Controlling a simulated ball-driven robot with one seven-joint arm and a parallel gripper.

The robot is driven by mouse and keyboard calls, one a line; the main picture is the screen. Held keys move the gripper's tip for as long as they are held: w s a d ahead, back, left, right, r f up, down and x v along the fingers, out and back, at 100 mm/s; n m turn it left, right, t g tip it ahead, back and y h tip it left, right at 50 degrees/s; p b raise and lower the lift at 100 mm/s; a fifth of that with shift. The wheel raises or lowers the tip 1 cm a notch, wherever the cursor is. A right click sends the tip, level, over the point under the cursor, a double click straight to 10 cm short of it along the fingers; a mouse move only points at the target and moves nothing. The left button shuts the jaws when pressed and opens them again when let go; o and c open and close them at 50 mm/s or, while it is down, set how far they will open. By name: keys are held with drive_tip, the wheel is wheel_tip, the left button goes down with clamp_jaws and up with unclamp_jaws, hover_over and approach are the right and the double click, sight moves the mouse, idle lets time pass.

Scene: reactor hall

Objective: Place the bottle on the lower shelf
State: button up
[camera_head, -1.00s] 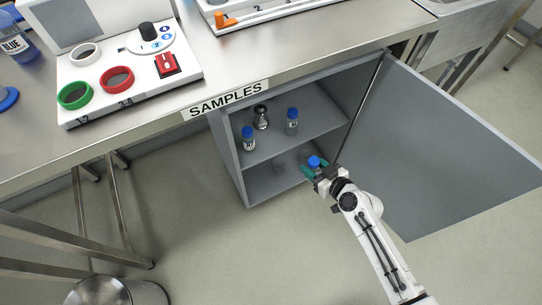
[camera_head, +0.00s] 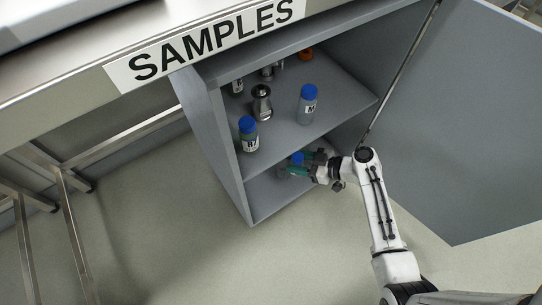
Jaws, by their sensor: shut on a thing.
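A bottle with a blue cap (camera_head: 297,158) is between the fingers of my gripper (camera_head: 299,167), which is shut on it. Most of the bottle's body is hidden by the green fingers. The gripper reaches from the right into the lower space of the open cabinet, above the lower shelf (camera_head: 262,198). I cannot tell whether the bottle touches that shelf. The upper shelf (camera_head: 280,136) lies above and behind the gripper.
The upper shelf holds blue-capped bottles (camera_head: 249,136) and (camera_head: 308,104), a metal flask (camera_head: 261,104), and further items behind. The cabinet door (camera_head: 450,120) stands open at right. A SAMPLES label (camera_head: 215,42) marks the bench edge. The lower shelf's left front is clear.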

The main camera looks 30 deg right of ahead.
drive_tip(key=shift+w+f, duration=0.25)
drive_tip(key=shift+w, duration=0.05)
drive_tip(key=w+a+f+b, duration=0.2)
drive_tip(key=a+f+b, duration=0.1)
drive_tip(key=f, duration=0.1)
drive_tip(key=w+a+f+b, duration=0.2)
drive_tip(key=w+a+f, duration=0.1)
drive_tip(key=a+f, duration=0.1)
drive_tip(key=w+a+f+b, duration=0.3)
drive_tip(key=a+f, duration=0.1)
drive_tip(key=f, duration=0.1)
drive_tip(key=shift+w+a+b, duration=0.15)
drive_tip(key=shift+w+b, duration=0.05)
drive_tip(key=shift+b, duration=0.1)
drive_tip(key=shift+r, duration=0.1)
drive_tip(key=o, duration=1.1)
